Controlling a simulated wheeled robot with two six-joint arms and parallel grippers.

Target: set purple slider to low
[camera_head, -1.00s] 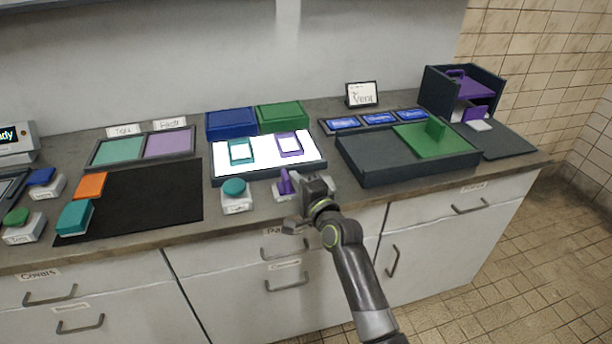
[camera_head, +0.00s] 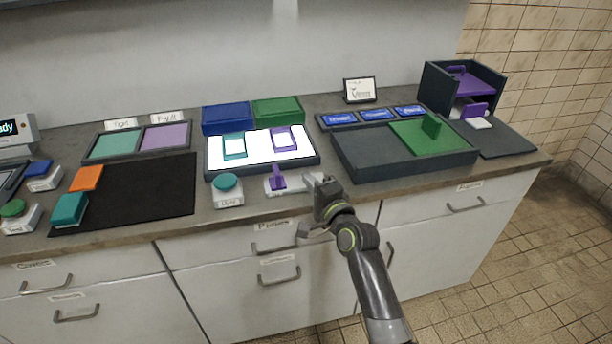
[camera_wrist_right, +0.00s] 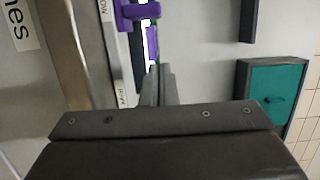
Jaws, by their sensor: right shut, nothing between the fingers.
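The purple slider (camera_head: 278,179) stands upright at the left part of its light base, near the counter's front edge. In the right wrist view its purple knob (camera_wrist_right: 140,12) is at the top, beside a label ending in "ow"; a second, partly legible label is at the nearer end. My right gripper (camera_head: 317,182) is shut and empty, just right of the knob and over the right end of the base. Its fingers (camera_wrist_right: 158,86) point toward the slider in the wrist view, with a gap to the knob. My left gripper is in neither view.
A teal button (camera_head: 227,183) on a white box stands left of the slider. Behind is a lit white panel (camera_head: 258,149) with teal and purple frames. A dark tray (camera_head: 358,155) with a green plate lies to the right. A black mat (camera_head: 150,190) is at left.

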